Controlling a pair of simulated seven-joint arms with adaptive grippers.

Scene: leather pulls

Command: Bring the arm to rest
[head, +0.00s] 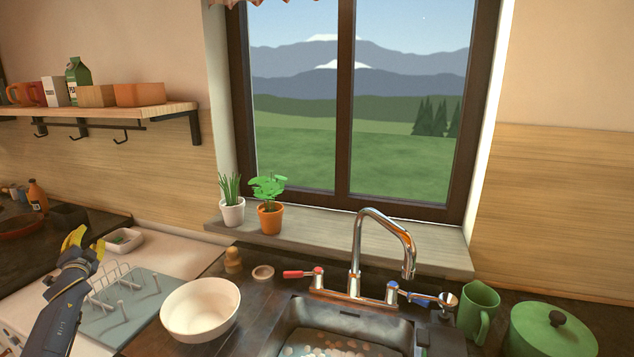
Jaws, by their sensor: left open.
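My left gripper (84,246) has yellow fingers and a dark arm that comes in from the lower left. It is open, with nothing visible between its fingers, and it appears above the counter beside the dish rack (120,290). My right gripper does not show in the head view.
A white bowl (200,309) stands between the rack and the sink (345,317). A chrome faucet (357,250) rises behind the sink. A green mug (478,310) and a green lidded pot (550,333) stand at right. A shelf (100,109) holds several items.

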